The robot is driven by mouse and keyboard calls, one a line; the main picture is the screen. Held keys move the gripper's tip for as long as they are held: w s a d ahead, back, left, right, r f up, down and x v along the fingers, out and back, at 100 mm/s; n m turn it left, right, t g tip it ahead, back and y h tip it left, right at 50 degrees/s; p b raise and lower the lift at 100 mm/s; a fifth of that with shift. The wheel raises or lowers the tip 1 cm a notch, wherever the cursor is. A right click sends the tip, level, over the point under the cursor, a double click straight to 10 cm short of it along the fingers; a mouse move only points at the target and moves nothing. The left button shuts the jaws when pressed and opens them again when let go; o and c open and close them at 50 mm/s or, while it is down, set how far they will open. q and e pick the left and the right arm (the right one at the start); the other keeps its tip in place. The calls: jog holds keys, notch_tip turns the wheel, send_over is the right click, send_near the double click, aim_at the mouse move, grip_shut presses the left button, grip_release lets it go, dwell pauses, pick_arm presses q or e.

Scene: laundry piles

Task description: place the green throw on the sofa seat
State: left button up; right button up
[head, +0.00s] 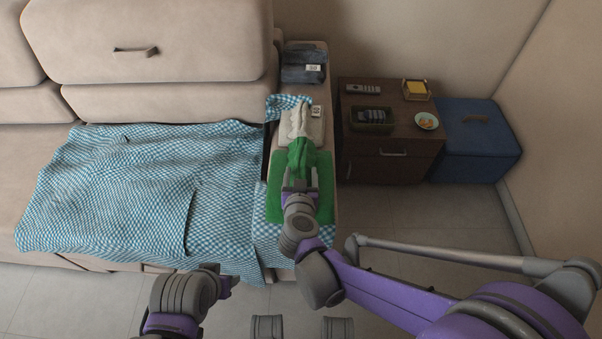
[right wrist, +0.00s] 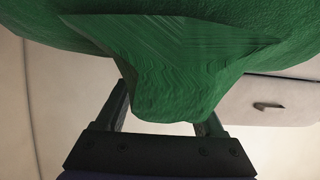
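The green throw (head: 322,192) hangs over the right armrest of the beige sofa, on top of blue-white checked cloth. Part of it rises in a bunched peak at my right gripper (head: 300,182). In the right wrist view the throw (right wrist: 190,60) fills the top, and a fold of it sits between the fingers, whose tips it hides; the gripper looks shut on it. The sofa seat (head: 40,150) is largely covered by a rumpled checked blanket (head: 130,190). My left gripper (head: 228,283) is low in front of the sofa, its fingers unclear.
Folded jeans (head: 302,70) and a tagged pale folded cloth (head: 314,124) lie farther back on the armrest. A dark nightstand (head: 388,165) with a remote, tray and bowl stands to the right, beside a blue storage box (head: 480,150). The floor in front is clear.

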jog(key=shift+r, duration=0.3)
jog(key=p+v, duration=0.2)
jog(key=v, duration=1)
jog(key=shift+p, duration=0.4)
